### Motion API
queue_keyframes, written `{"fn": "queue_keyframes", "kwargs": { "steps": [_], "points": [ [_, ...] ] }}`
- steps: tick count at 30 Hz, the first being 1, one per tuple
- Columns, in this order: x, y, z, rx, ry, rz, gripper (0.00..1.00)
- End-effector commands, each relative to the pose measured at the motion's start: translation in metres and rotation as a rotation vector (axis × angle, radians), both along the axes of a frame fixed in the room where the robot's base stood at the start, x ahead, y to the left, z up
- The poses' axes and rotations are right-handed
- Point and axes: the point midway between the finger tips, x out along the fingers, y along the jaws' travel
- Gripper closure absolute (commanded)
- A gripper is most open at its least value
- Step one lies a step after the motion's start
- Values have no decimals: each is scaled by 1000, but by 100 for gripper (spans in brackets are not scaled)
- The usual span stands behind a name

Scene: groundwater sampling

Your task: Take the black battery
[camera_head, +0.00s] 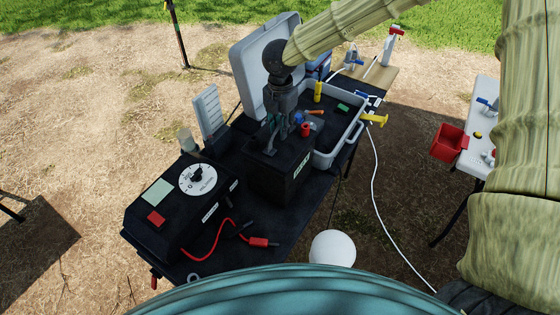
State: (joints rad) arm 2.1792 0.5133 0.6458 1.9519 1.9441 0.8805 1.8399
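The black battery (270,183) is a box with a small pale label on its right side. It stands upright on the dark table, just left of the open grey case. My gripper (276,140) points down at the top of the battery, with its fingers at or just above the top face. The gripper body hides part of the top. I cannot tell whether the fingers touch the battery or grip anything on it.
A black control box (160,222) with a white dial and red leads (215,238) sits at the table's near left. The open grey case (348,138) holds small tools. A red bin (448,143) hangs by a white table (487,105) at right.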

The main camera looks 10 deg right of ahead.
Motion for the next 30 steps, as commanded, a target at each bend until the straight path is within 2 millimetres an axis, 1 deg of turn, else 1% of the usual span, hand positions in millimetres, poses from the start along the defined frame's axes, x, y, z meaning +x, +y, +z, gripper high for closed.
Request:
{"fn": "queue_keyframes", "kwargs": {
  "steps": [1,3,13,14,23,26,30],
  "points": [
    [0,0,0,0,0,0,89],
    [0,0,0,0,0,0,100],
    [0,0,0,0,0,0,100],
    [2,1,4,2,-6,1,100],
    [1,1,4,1,-4,0,100],
    [1,1,7,1,-4,-1,100],
    [2,1,16,3,-7,-1,100]
  ]
}}
